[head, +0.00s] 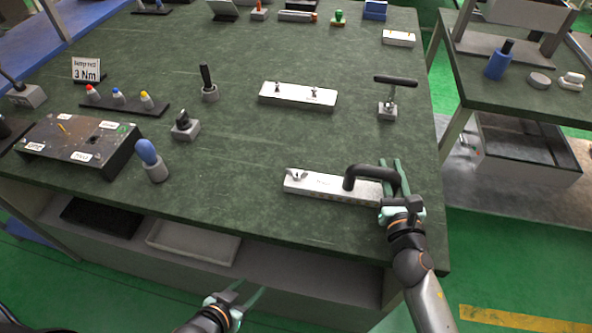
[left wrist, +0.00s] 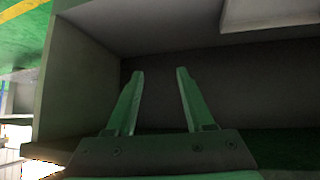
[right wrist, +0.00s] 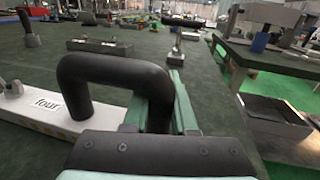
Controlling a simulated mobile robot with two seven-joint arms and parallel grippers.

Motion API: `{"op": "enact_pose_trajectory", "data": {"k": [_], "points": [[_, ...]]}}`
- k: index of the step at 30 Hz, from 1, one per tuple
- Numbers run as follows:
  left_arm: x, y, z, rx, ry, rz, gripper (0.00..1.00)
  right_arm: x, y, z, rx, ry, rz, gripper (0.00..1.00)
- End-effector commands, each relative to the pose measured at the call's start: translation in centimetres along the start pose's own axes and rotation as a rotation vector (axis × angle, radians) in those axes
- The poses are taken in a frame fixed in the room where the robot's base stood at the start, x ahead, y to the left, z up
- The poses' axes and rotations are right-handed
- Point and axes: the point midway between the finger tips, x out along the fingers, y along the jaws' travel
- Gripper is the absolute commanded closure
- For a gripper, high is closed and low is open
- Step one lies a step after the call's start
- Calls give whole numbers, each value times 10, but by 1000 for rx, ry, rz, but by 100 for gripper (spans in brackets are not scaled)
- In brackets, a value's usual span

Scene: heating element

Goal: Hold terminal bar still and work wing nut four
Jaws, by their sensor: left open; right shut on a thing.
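The terminal bar (head: 325,186) is a white block with a black bent handle (head: 372,171) at its right end, lying on the green table near the front edge. In the right wrist view its label reads "four" (right wrist: 46,104). The wing nut (head: 297,174) is a small grey piece on the bar's left end; it also shows at the left edge of the right wrist view (right wrist: 13,88). My right gripper (head: 396,180) is shut on the handle's right leg. My left gripper (head: 245,293) is open and empty, low in front of the table, facing its shelf in the left wrist view (left wrist: 158,82).
A second white bar (head: 298,95) with two wing nuts lies behind. A T-handled tool (head: 389,105) stands at the right. A blue-topped tool (head: 151,160), a dark box (head: 75,144) and a "3 Nm" sign (head: 87,69) are at the left. The table's front edge lies above my left gripper.

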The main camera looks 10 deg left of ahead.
Motion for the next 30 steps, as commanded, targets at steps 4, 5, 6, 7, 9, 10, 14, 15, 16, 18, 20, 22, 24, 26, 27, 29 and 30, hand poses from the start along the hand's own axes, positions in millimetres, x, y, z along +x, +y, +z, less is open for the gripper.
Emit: {"op": "enact_pose_trajectory", "data": {"k": [4, 5, 6, 7, 9, 10, 14, 15, 16, 18, 20, 22, 24, 26, 27, 29, 30], "points": [[9, 9, -16, 0, 53, 26, 47, 0, 0, 0, 0, 1, 0, 100], [12, 13, -22, -1, 73, 39, 47, 0, 0, 0, 0, 1, 0, 100], [16, 20, -33, -3, 110, 60, 47, 0, 0, 0, 0, 1, 0, 100], [20, 26, -42, -4, 140, 81, 47, 0, 0, 0, 0, 1, 0, 100], [27, 44, -64, -5, 216, 146, 47, 0, 0, 0, 0, 1, 0, 100], [30, 53, -73, -4, 249, 180, 47, 0, 0, 0, 0, 1, 0, 100], [34, 93, -102, 5, 360, 360, 47, 0, 0, 0, 0, 1, 0, 100], [33, 104, -107, 11, 379, 421, 47, 0, 0, 0, 0, 1, 0, 100], [32, 112, -109, 17, 390, 469, 47, 0, 0, 0, 0, 1, 0, 100], [29, 128, -112, 34, 401, 587, 47, 0, 0, 0, 0, 1, 0, 100], [25, 141, -110, 53, 394, 693, 47, 0, 0, 0, 0, 1, 0, 100], [17, 152, -106, 78, 373, 818, 47, 0, 0, 0, 0, 1, 0, 100], [6, 162, -105, 105, 350, 944, 47, 0, 0, 0, 0, 1, 0, 100], [-7, 169, -107, 128, 336, 1054, 47, 0, 0, 0, 0, 1, 0, 100], [-17, 174, -111, 145, 334, 1130, 47, 0, 0, 0, 0, 1, 0, 100], [-37, 181, -120, 171, 346, 1247, 47, 0, 0, 0, 0, 1, 0, 100], [-51, 184, -127, 188, 364, 1326, 47, 0, 0, 0, 0, 1, 0, 100]]}}
